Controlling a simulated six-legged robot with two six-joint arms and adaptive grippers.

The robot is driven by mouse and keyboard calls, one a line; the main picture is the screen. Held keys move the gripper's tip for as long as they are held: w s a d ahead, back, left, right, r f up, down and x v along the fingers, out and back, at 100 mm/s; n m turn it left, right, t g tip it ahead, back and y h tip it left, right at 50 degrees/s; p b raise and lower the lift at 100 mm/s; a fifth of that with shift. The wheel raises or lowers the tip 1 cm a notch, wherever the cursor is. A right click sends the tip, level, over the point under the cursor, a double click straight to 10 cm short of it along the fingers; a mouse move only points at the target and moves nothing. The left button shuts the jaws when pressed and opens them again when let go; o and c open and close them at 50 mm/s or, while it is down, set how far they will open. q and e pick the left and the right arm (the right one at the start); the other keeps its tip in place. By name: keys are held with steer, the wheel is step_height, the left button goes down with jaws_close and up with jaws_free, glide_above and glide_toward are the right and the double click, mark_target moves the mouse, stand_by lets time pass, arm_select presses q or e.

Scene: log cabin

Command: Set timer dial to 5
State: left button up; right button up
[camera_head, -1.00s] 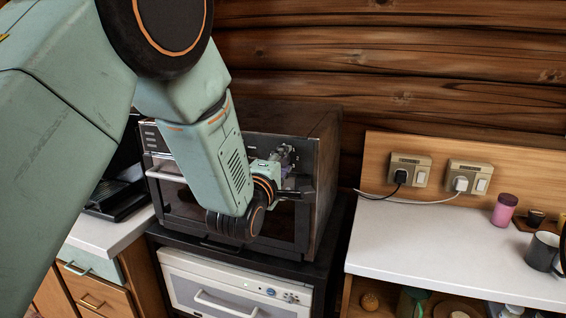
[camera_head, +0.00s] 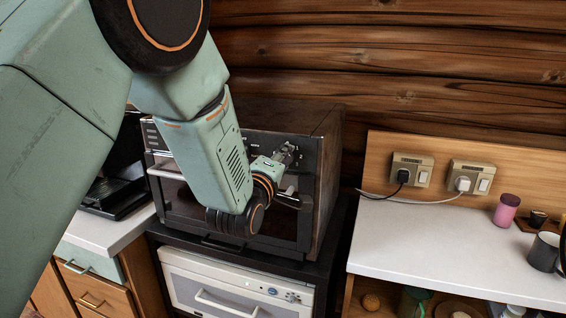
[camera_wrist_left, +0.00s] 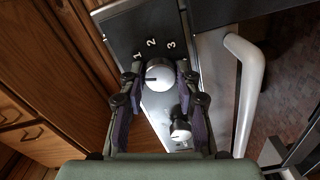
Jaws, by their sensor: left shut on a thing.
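The oven (camera_head: 325,170) is dark and stands on a black-topped unit in the head view. Its control panel (camera_wrist_left: 125,35) bears the white numbers 1, 2 and 3 in the wrist view. A round silver dial (camera_wrist_left: 158,72) sits just below these numbers. My left gripper (camera_wrist_left: 158,80) has its fingers on both sides of this dial and is shut on it. A second silver knob (camera_wrist_left: 180,130) lies lower on the panel, beside the right finger. In the head view my left gripper (camera_head: 284,153) is at the oven's upper right front. The number 5 is not visible. My right gripper is not in view.
A light oven handle (camera_wrist_left: 244,90) runs close to the gripper's right. A white appliance (camera_head: 230,285) stands below the oven. The white counter (camera_head: 430,235) at right holds a pink jar (camera_head: 505,210) and a grey mug (camera_head: 543,252). Two sockets with plugs are behind it.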

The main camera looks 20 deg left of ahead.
arm_select(q)
steer(key=m+b, duration=0.1)
steer(key=m, duration=0.6)
steer(key=m+b, duration=0.1)
steer(key=m, duration=0.6)
steer(key=m+b, duration=0.2)
steer(key=m, duration=0.5)
steer(key=shift+f, duration=0.3)
steer(key=m+b, duration=0.1)
steer(key=m, duration=0.4)
steer(key=m+b, duration=0.1)
steer(key=m, duration=0.4)
steer(key=m+b, duration=0.1)
steer(key=m, duration=0.4)
steer(key=m+b, duration=0.1)
steer(key=m, duration=0.4)
steer(key=shift+m, duration=0.4)
